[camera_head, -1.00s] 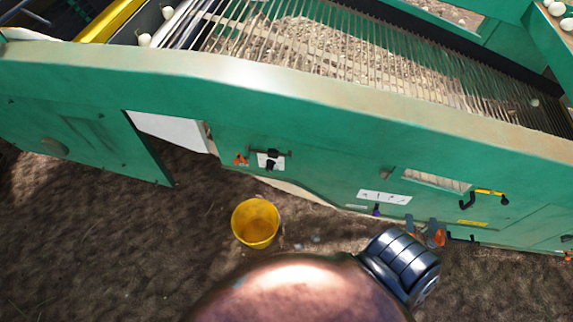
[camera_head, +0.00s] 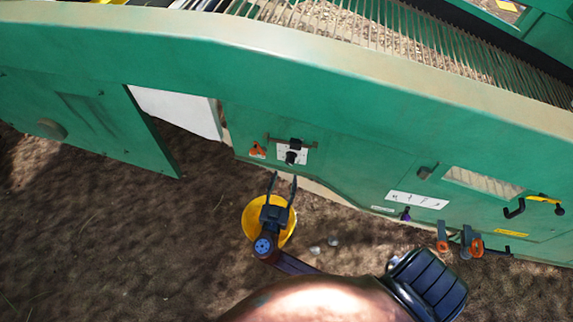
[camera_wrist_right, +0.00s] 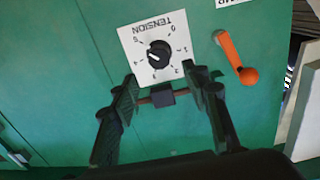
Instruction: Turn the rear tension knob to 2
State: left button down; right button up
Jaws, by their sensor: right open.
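The tension knob (camera_head: 291,157) is black on a white plate on the green machine's side panel. In the right wrist view the knob (camera_wrist_right: 158,54) shows close up on its plate (camera_wrist_right: 133,39), marked TENSION with digits 0 to 5, upside down. Its pale mark seems to point near 4. My right gripper (camera_head: 283,177) is open and empty, fingers towards the panel, just below the plate in the head view. In the wrist view its fingertips (camera_wrist_right: 160,76) are spread to either side of the knob, apart from it. My left gripper is out of view.
A black block (camera_wrist_right: 162,97) on a thin bar sits beside the plate. An orange handle (camera_wrist_right: 238,60) is close by. Another purple-black knob (camera_head: 405,214) and orange-black levers (camera_head: 474,245) are further right.

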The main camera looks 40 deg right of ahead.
aim_at(289, 163)
jog(key=x, duration=0.7)
jog(key=shift+w+d+f+b, duration=0.1)
jog(key=shift+w+d+b, duration=0.1)
jog(key=shift+b, duration=0.1)
jog(key=shift+s, duration=0.1)
jog(key=c, duration=1.2)
